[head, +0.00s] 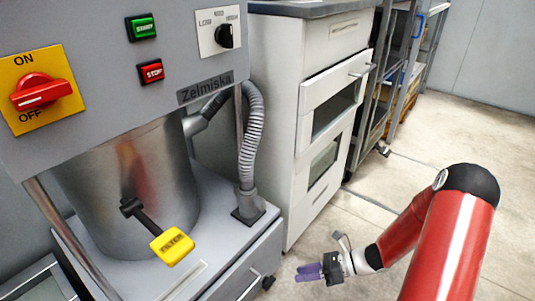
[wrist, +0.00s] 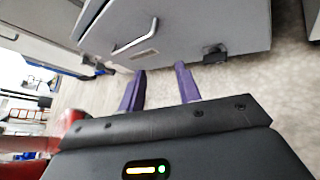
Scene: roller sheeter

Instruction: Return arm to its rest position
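My gripper (head: 309,272) with purple fingers is low over the floor at the right of the machine in the head view, at the end of my red arm. It touches nothing that I can see. In the wrist view my gripper (wrist: 158,82) shows two purple fingers standing well apart with nothing between them, so it is open and empty. A grey cabinet front with a handle (wrist: 135,38) lies beyond the fingertips.
A white cabinet (head: 320,125) and a shelf rack (head: 405,75) stand behind. Floor (head: 470,130) at right is clear.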

